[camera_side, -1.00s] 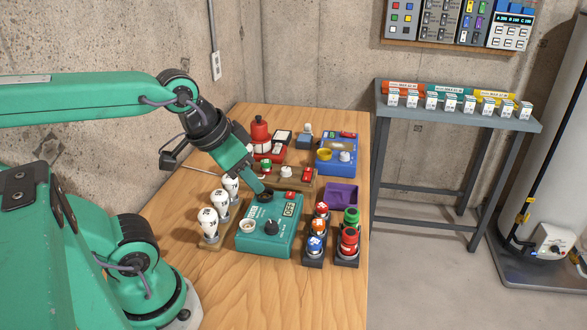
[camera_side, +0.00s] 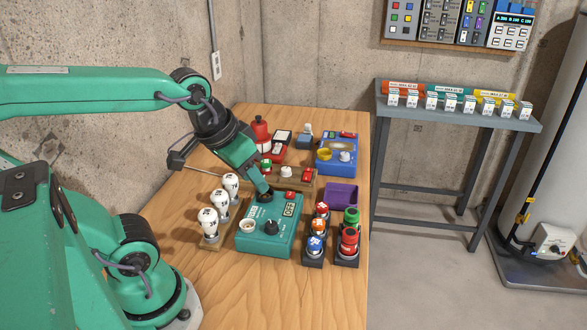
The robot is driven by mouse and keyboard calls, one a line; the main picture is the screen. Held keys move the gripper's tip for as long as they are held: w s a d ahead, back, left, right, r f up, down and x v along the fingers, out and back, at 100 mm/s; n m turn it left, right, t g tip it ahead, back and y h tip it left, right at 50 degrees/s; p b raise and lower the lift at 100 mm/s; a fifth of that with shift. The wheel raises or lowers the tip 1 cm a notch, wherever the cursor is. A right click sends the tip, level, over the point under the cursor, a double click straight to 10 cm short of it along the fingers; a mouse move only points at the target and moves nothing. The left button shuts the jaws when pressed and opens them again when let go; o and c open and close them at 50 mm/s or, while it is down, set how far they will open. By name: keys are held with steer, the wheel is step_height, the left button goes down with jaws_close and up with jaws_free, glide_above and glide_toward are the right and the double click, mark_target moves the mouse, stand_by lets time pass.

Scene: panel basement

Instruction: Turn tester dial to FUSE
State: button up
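The teal tester box (camera_side: 283,241) sits near the middle of the wooden table. Its black dial (camera_side: 271,228) is on the top face, right of a pale round socket (camera_side: 247,226). A small label display (camera_side: 289,209) is at its upper right. My gripper (camera_side: 264,194) points down at the tester's far left corner, beyond the dial and apart from it. Its fingertips are small and dark against the box, so I cannot tell whether they are open or shut. The dial's markings are too small to read.
White bulbs (camera_side: 210,222) stand on a wooden holder left of the tester. Dark racks with coloured fuses (camera_side: 316,243) stand to its right, near a purple tray (camera_side: 341,194). A wooden switch board (camera_side: 300,185) and a blue box (camera_side: 336,160) are behind. The table front is clear.

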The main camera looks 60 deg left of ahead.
steer(key=w+a+f+n+g, duration=0.2)
steer(key=w+f+n, duration=0.2)
steer(key=n, duration=0.1)
steer(key=n+g, duration=0.3)
steer(key=n, duration=0.3)
glide_above(271, 224)
step_height(271, 224, down, 7)
steer(key=shift+r, duration=0.1)
steer(key=shift+f, duration=3.9)
steer(key=c, duration=0.7)
